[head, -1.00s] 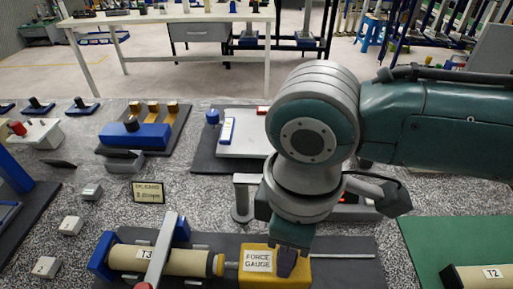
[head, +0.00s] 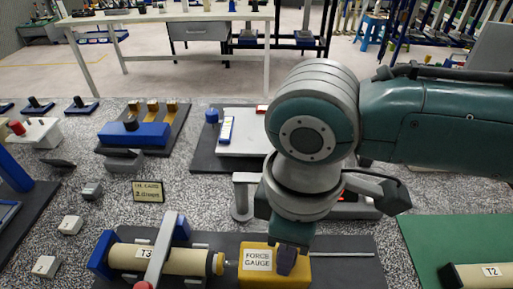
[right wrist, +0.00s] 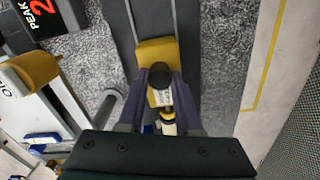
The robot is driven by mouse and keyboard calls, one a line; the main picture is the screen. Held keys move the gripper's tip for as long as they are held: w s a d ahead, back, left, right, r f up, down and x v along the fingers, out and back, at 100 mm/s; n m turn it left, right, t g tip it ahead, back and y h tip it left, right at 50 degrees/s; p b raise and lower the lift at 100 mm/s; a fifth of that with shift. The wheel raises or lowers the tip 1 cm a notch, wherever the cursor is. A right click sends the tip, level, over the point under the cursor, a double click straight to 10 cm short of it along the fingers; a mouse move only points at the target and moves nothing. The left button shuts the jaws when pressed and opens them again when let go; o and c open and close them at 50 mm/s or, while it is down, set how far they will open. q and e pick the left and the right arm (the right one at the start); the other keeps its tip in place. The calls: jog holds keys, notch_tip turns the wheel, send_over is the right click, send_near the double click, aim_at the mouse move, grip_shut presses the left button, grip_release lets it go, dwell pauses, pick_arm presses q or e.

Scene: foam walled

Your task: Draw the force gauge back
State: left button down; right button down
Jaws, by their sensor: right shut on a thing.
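The force gauge is a yellow block (head: 303,271) with a white "FORCE GAUGE" label, on a dark base plate in the head view. A tan cylinder marked T3 (head: 185,264) lies to its left in a blue holder under a grey bar. A short narrow gap separates its yellow end from the gauge. My right gripper (head: 287,262) reaches down onto the gauge. In the right wrist view its fingers (right wrist: 161,90) are closed around a dark round knob (right wrist: 165,75) on the yellow gauge (right wrist: 155,49). My left gripper is out of view.
A thin rail (head: 342,254) runs right of the gauge along the base plate, with clear room there. A green mat (head: 440,237) with a cylinder marked T2 (head: 485,274) lies further right. A small sign (head: 148,191) and grey blocks stand on the left.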

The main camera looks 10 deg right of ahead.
dwell(0.3)
jog(key=shift+d+r, duration=0.1)
jog(key=d+p, duration=0.1)
jog(key=s+d+p, duration=0.1)
jog(key=d+p, duration=0.2)
jog(key=shift+s+d, duration=0.25)
jog(key=shift+d, duration=0.1)
jog(key=c, duration=0.6)
grip_release()
jog(key=shift+d, duration=0.1)
